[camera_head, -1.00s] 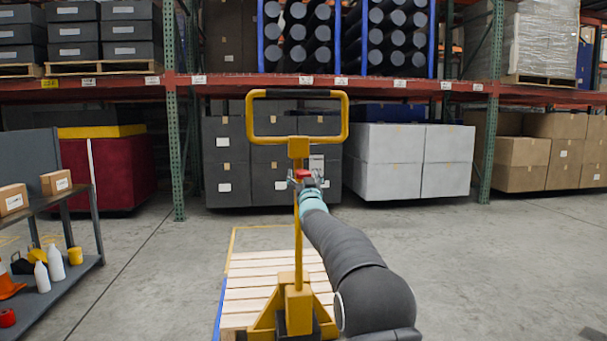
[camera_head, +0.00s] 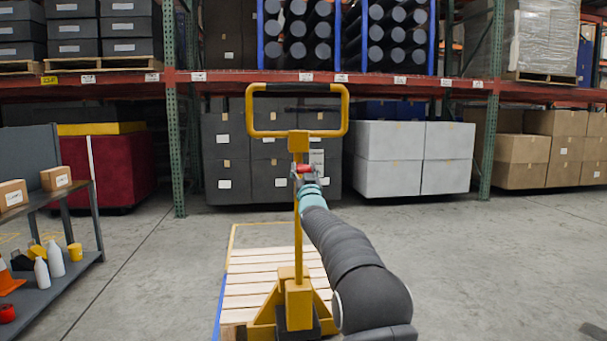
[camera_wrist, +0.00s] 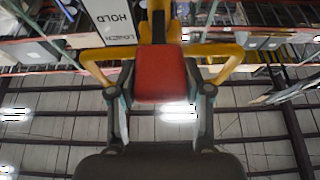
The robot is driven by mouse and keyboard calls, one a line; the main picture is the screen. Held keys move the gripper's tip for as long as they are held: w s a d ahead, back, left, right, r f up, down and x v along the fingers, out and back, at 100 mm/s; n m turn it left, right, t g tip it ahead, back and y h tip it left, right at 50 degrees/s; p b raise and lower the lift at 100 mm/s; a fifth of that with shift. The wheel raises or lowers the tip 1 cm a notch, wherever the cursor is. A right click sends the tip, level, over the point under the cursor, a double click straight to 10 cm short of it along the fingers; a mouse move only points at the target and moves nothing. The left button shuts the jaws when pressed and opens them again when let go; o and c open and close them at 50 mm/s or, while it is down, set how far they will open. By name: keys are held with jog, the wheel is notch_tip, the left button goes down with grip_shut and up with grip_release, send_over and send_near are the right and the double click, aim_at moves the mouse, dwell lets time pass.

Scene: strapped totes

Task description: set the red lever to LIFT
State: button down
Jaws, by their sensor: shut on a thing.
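The red lever (camera_head: 303,169) stands on the yellow post of the pallet truck (camera_head: 299,225), below its loop handle (camera_head: 297,134). In the wrist view the red lever (camera_wrist: 160,78) fills the space between my two fingers. My gripper (camera_head: 306,174) is shut on it, with one finger at each side (camera_wrist: 160,95). A pale label plate (camera_head: 317,158) stands just right of the post. The lever's exact setting cannot be told.
A wooden pallet (camera_head: 257,283) lies under the truck. A grey shelf (camera_head: 75,265) with bottles and small boxes stands at left. Storage racks (camera_head: 235,79) with large boxes run across the back. Open floor (camera_head: 500,265) lies to the right.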

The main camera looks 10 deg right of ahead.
jog(key=shift+w+f+t+b, duration=0.2)
jog(key=shift+f+t+b, duration=0.6)
jog(key=shift+t+b, duration=0.5)
jog(key=shift+w+f+t+b, duration=0.2)
jog(key=shift+f+t+b, duration=0.7)
jog(key=shift+b, duration=0.65)
jog(key=shift+r, duration=0.15)
jog(key=shift+c, duration=2.4)
grip_release()
jog(key=shift+s+f, duration=0.1)
jog(key=shift+f, duration=0.15)
jog(key=v, duration=1.1)
jog(key=shift+f, duration=0.3)
jog(key=shift+s, duration=0.1)
